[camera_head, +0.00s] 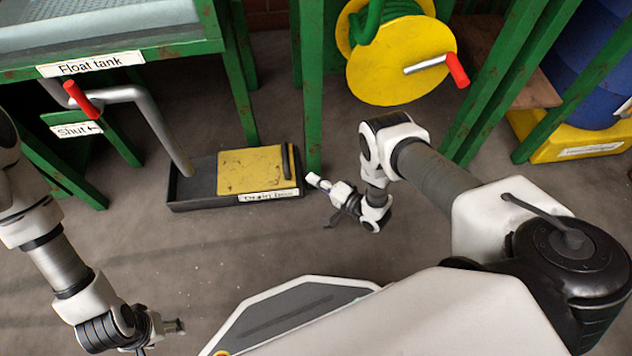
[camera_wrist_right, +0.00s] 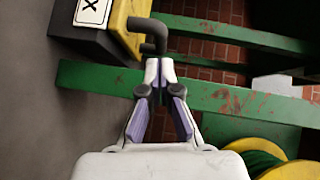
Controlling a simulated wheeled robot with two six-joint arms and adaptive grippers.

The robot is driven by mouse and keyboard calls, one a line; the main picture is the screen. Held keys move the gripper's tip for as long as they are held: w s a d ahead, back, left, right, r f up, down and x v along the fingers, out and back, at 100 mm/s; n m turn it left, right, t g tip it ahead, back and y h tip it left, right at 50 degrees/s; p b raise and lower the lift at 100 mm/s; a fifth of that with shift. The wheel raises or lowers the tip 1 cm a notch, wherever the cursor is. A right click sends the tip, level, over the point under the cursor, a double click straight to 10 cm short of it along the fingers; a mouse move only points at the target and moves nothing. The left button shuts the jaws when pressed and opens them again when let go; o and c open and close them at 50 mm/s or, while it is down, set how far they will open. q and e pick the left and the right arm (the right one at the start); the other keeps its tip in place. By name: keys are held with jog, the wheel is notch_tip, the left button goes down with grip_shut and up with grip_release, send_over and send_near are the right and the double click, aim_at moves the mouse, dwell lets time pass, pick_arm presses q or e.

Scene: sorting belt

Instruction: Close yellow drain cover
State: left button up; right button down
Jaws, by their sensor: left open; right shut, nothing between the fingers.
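The yellow drain cover (camera_head: 248,172) lies over the right part of a black drain box (camera_head: 185,189) on the floor, leaving the left part of the box uncovered. A dark bar handle (camera_head: 288,162) is at the cover's right end. In the right wrist view the handle (camera_wrist_right: 152,30) sticks out from the cover's yellow edge (camera_wrist_right: 130,22). My right gripper (camera_head: 313,180) is shut and empty, just right of the box. Its fingertips (camera_wrist_right: 159,70) appear close to the handle in the wrist view; contact is unclear. My left gripper (camera_head: 178,326) is open and empty at lower left, away from the box.
A green post (camera_head: 312,90) stands just behind my right gripper. The float tank (camera_head: 110,25) with a red-handled lever (camera_head: 83,99) is at upper left, its pipe reaching into the box. A yellow hose reel (camera_head: 390,75) hangs behind. The floor in front is clear.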

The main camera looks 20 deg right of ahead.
jog(key=b+x, duration=0.2)
jog(key=x, duration=0.4)
jog(key=shift+w, duration=0.1)
